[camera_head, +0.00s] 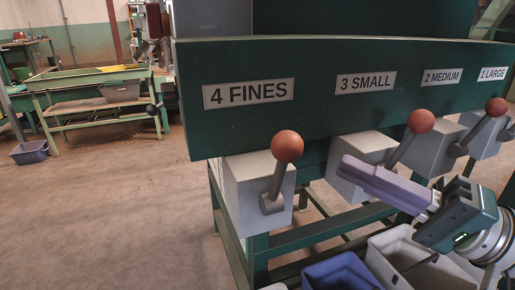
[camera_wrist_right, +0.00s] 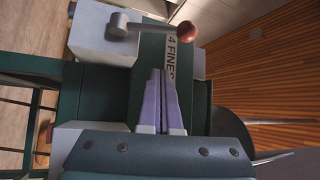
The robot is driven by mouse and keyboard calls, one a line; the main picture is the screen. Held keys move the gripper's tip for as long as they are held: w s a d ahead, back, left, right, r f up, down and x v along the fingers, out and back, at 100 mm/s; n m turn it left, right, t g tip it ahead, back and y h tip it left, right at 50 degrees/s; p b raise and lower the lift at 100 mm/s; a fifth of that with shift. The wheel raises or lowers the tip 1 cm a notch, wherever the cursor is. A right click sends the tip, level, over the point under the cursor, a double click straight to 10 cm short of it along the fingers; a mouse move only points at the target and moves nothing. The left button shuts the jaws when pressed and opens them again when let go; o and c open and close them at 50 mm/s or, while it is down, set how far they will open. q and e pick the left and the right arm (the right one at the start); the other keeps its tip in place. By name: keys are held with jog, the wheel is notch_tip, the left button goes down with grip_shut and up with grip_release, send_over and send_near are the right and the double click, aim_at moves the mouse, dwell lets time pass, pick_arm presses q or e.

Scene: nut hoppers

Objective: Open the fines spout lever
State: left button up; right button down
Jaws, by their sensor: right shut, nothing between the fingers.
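The fines spout lever (camera_head: 278,172) has a red ball knob on a grey stem, pointing up and slightly right from its pale box (camera_head: 240,190), below the "4 FINES" label (camera_head: 248,93). In the right wrist view the lever (camera_wrist_right: 150,28) lies beyond the fingertips, its red knob up and to the right of them. My right gripper (camera_head: 348,166) has purple fingers shut with nothing between them. It is right of the fines lever, in front of the 3 small spout box, and apart from the lever. The shut fingers also show in the right wrist view (camera_wrist_right: 161,72). My left gripper is out of view.
The small lever (camera_head: 410,138) and another red-knobbed lever (camera_head: 486,125) stand to the right. Below are a blue bin (camera_head: 342,272) and a grey bin (camera_head: 402,246). A green bench (camera_head: 95,85) stands far left.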

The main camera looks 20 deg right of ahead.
aim_at(296, 159)
jog(key=x, duration=0.9)
jog(key=shift+w+a+r, duration=0.1)
jog(key=shift+a+r, duration=0.05)
jog(key=s, duration=0.1)
jog(key=s+f, duration=0.1)
jog(key=s, duration=0.1)
jog(key=shift+a, duration=0.2)
jog(key=shift+s+a+f+p, duration=0.1)
jog(key=shift+s+f+p, duration=0.15)
jog(key=shift+s, duration=0.2)
jog(key=shift+s+f+n+y+b, duration=0.1)
jog(key=shift+s+n+y+b, duration=0.2)
jog(key=shift+b, duration=0.4)
jog(key=shift+s+f+n+g+y+b, duration=0.65)
jog(key=shift+n+g+y+b, duration=1.1)
jog(key=shift+n+b, duration=1.5)
jog(key=shift+s+f+n+g+y+b, duration=0.9)
jog(key=shift+n+y+b, duration=1.5)
jog(key=shift+b, duration=1.5)
jog(key=shift+s+f+n+g+y+b, duration=0.3)
jog(key=shift+f+n+g+y+b, duration=0.3)
jog(key=shift+n+g+y+b, duration=1.95)
